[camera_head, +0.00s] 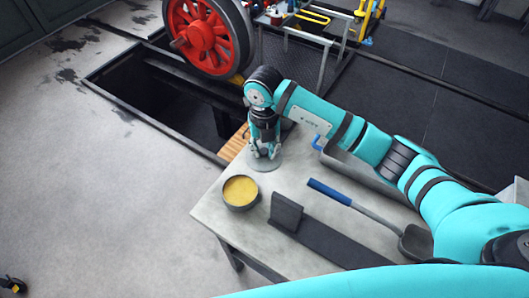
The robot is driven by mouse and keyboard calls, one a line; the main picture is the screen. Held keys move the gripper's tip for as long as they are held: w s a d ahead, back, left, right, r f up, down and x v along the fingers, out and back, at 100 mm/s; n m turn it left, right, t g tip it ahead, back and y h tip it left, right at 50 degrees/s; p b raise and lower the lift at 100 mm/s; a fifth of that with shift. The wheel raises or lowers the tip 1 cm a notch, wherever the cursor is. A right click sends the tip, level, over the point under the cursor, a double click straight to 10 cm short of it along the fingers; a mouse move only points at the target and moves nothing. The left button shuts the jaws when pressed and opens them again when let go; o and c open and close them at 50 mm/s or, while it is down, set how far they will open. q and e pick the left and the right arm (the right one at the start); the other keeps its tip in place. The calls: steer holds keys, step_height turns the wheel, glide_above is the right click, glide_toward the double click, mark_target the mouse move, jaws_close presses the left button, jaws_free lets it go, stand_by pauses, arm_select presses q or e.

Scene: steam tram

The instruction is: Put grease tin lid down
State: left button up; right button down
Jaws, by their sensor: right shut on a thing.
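The grease tin (241,193) stands open on the grey table (213,201), with yellow grease showing inside. My right gripper (264,153) points down near the table's far left corner, behind the tin and slightly to its right. It is shut on the round grey lid (270,164), which lies flat beneath the fingers. The lid is apart from the tin in the picture. I cannot tell whether it touches the tabletop. My left gripper is not in view.
A blue-handled shovel (366,208) and a dark angled metal piece (322,236) lie on the table right of the tin. A grey tray is partly hidden behind my right arm. Beyond the table are an open pit (160,95) and a red wheel (207,38).

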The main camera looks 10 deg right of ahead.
mark_target(264, 151)
step_height(264, 151, down, 3)
steer(key=shift+r, duration=0.1)
steer(key=shift+f, duration=0.3)
steer(key=shift+f+b, duration=0.35)
steer(key=shift+f, duration=0.05)
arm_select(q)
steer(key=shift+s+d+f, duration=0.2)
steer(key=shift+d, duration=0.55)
arm_select(e)
steer(key=c, duration=1.2)
jaws_free()
steer(key=shift+r, duration=0.1)
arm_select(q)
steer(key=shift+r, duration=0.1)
arm_select(e)
steer(key=shift+o, duration=0.2)
steer(key=shift+r, duration=0.1)
steer(key=shift+r+p, duration=0.4)
steer(key=shift+p, duration=0.1)
step_height(264, 151, up, 11)
steer(key=b, duration=0.3)
steer(key=shift+r, duration=0.2)
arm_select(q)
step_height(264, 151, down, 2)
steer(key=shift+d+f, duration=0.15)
arm_select(e)
steer(key=shift+r, duration=0.4)
